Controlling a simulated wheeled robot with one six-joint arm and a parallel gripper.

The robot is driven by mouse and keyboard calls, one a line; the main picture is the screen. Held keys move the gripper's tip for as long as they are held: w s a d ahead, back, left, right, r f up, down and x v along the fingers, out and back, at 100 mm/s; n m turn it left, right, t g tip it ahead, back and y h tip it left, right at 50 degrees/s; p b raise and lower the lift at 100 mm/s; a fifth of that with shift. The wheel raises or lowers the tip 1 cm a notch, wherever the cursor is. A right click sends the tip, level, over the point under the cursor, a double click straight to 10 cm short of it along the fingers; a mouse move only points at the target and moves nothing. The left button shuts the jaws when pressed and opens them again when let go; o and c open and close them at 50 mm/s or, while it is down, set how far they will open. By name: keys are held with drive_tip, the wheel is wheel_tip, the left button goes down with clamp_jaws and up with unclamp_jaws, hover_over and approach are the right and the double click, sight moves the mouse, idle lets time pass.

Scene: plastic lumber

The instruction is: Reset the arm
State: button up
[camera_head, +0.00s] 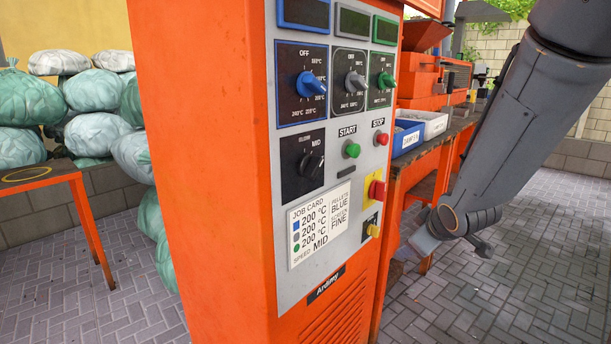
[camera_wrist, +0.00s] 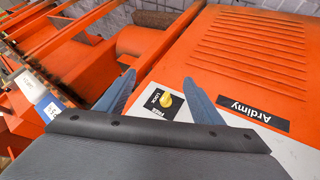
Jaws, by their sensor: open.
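My arm comes down from the upper right in the head view, to the right of the orange machine cabinet (camera_head: 205,150). My gripper (camera_head: 450,245) hangs beside the cabinet's right edge, low in that view; its fingers are hard to make out there. In the wrist view my gripper (camera_wrist: 158,82) shows two blue-grey fingers spread apart, with nothing held between them. Beyond the fingers, a yellow knob (camera_wrist: 165,100) on a black plate shows between them, with the "Ardimy" label (camera_wrist: 254,114) to the right.
The grey panel (camera_head: 325,85) carries blue, grey and green dials, a speed knob (camera_head: 311,165), green start (camera_head: 351,149) and red stop (camera_head: 381,138) buttons, and a job card (camera_head: 320,225). An orange bench with bins (camera_head: 435,122) stands behind. Paved floor (camera_head: 540,260) is clear at right.

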drive_tip(key=s+a+f+m+g, duration=0.2)
drive_tip(key=s+a+m+g, duration=0.15)
drive_tip(key=s, duration=0.55)
drive_tip(key=s+a+f+m+g, duration=0.25)
drive_tip(key=s+a+m, duration=0.2)
drive_tip(key=s, duration=0.55)
drive_tip(key=s+a+r+n+g+p, duration=0.1)
drive_tip(key=s+a+r+n+g, duration=0.2)
drive_tip(key=s+a+r, duration=0.7)
drive_tip(key=d+r+m+p, duration=0.2)
drive_tip(key=d+r+p, duration=0.7)
drive_tip(key=p, duration=0.9)
drive_tip(key=shift+s+d+r+m+p, duration=0.15)
drive_tip(key=shift+s+d+m+p, duration=0.2)
drive_tip(key=shift+d, duration=0.4)
